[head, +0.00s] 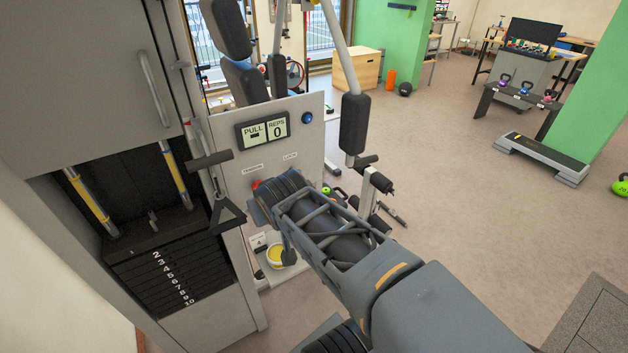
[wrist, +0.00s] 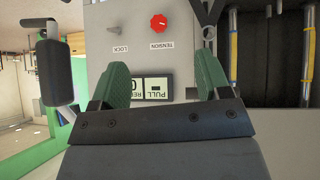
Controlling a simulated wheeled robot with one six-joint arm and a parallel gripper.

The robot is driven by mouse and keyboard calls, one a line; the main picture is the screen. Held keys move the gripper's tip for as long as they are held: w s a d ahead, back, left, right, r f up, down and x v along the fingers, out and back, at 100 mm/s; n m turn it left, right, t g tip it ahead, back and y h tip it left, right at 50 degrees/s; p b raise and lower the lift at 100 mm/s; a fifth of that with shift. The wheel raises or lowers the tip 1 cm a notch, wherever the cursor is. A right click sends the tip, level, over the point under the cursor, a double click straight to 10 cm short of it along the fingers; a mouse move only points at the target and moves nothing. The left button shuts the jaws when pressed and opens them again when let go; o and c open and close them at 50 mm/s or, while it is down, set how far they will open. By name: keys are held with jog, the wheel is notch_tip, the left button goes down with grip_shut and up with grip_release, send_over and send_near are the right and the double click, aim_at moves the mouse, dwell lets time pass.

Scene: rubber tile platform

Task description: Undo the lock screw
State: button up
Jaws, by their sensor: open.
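In the wrist view, which is upside down, a small silvery lock screw (wrist: 114,29) sits on the grey machine panel (wrist: 195,60) by the LOCK label. A red tension knob (wrist: 158,22) is beside it. My gripper (wrist: 165,80) is open and empty, its two green-padded fingers apart and facing the panel near its PULL/REPS display (wrist: 154,88). In the head view my arm hides the lock screw; the LOCK label (head: 290,156) shows above my wrist, and a bit of the red knob (head: 256,184) shows at its left.
The weight stack (head: 165,270) and a hanging handle (head: 225,205) are left of the panel. A padded machine arm (head: 354,122) hangs to its right, close to my arm. The floor (head: 440,150) to the right is mostly clear.

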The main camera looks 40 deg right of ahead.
jog(key=w+d+f+m+t+h+b, duration=0.1)
jog(key=w+d+f+t+h+b, duration=0.15)
jog(key=d, duration=0.35)
jog(key=w+d+f+t+h+b, duration=0.1)
jog(key=w+d+f+t+b, duration=0.1)
jog(key=w+d+f+b, duration=0.3)
jog(key=n+t+y+b, duration=0.1)
jog(key=t+y+b, duration=0.3)
jog(key=t+b, duration=0.15)
send_near(297, 174)
jog(key=shift+h, duration=0.25)
jog(key=w, duration=0.6)
jog(key=w+d, duration=0.1)
jog(key=w, duration=0.3)
jog(key=shift+r+p, duration=0.2)
jog(key=shift+p, duration=0.15)
jog(key=shift+s, duration=0.1)
jog(key=shift+c, duration=0.5)
jog(key=c, duration=0.8)
